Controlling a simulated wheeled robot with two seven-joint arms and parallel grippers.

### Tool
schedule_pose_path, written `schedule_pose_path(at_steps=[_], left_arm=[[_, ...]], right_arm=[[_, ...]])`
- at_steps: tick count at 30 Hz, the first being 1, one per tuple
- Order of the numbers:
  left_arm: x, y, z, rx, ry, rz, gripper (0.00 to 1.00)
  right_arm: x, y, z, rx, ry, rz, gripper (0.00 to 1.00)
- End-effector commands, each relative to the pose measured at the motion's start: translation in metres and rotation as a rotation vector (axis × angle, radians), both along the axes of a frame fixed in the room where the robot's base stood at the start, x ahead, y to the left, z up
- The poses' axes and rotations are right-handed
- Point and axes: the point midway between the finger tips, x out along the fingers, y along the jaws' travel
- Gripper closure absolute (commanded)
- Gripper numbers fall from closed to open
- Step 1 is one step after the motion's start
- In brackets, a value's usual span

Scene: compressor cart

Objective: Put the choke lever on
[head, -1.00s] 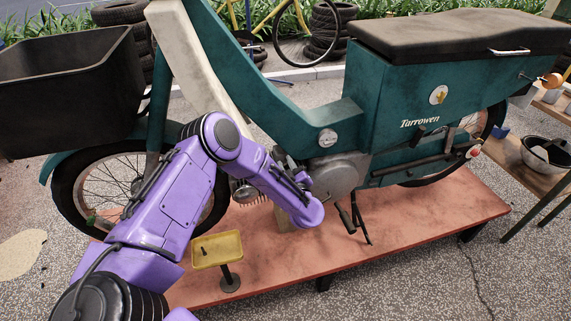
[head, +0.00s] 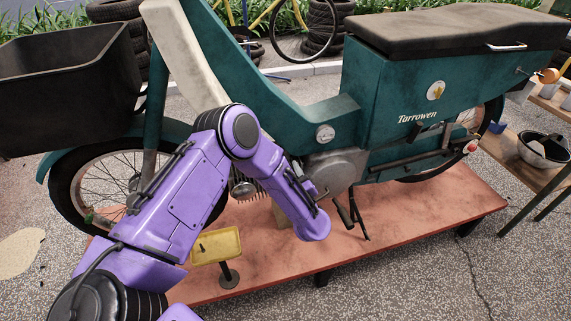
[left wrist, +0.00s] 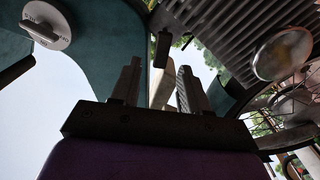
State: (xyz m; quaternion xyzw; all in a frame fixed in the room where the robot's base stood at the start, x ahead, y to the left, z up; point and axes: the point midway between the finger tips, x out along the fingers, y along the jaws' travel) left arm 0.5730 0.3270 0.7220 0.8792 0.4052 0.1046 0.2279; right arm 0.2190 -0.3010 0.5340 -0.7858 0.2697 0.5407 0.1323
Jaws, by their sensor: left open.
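The teal moped (head: 385,95) stands on a low red platform. A small dark paddle-like lever (left wrist: 162,48) shows ahead of my left gripper in the left wrist view; I cannot tell for sure that it is the choke lever. My left gripper (left wrist: 158,88) is open, with nothing between its fingers, and the lever appears beyond the fingertips, apart from them. In the head view my own arm hides the gripper and the lever, low beside the engine. A round grey disc (left wrist: 47,25) with lettering and a bar shows at upper left; its setting is unreadable. My right gripper is not in view.
The ribbed engine cylinder (left wrist: 225,35) is close on the right in the wrist view. A yellow tray (head: 229,240) on a short stand is on the red platform (head: 400,235). A bench (head: 510,160) with a bowl stands at right. The platform's front right is clear.

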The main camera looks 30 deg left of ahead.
Motion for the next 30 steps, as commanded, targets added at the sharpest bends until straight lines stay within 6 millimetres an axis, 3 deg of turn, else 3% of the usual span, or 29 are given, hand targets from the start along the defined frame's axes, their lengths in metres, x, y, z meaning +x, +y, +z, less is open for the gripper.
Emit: schedule_pose_path(at_steps=[3, 8, 26, 28, 30], left_arm=[[-0.017, -0.021, -0.001, 0.002, 0.000, -0.005, 0.55], [-0.031, -0.038, 0.000, 0.000, 0.000, -0.003, 0.55], [-0.032, -0.042, -0.001, -0.022, -0.016, -0.014, 0.55], [-0.026, -0.053, -0.011, -0.071, 0.002, -0.098, 0.55], [-0.037, -0.069, -0.043, -0.137, 0.117, -0.246, 0.55]], right_arm=[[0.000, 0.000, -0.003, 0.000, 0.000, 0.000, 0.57], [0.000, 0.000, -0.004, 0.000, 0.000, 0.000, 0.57], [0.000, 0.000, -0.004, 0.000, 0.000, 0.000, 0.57], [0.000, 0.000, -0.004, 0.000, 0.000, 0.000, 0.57], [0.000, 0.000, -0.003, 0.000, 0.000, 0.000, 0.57]])
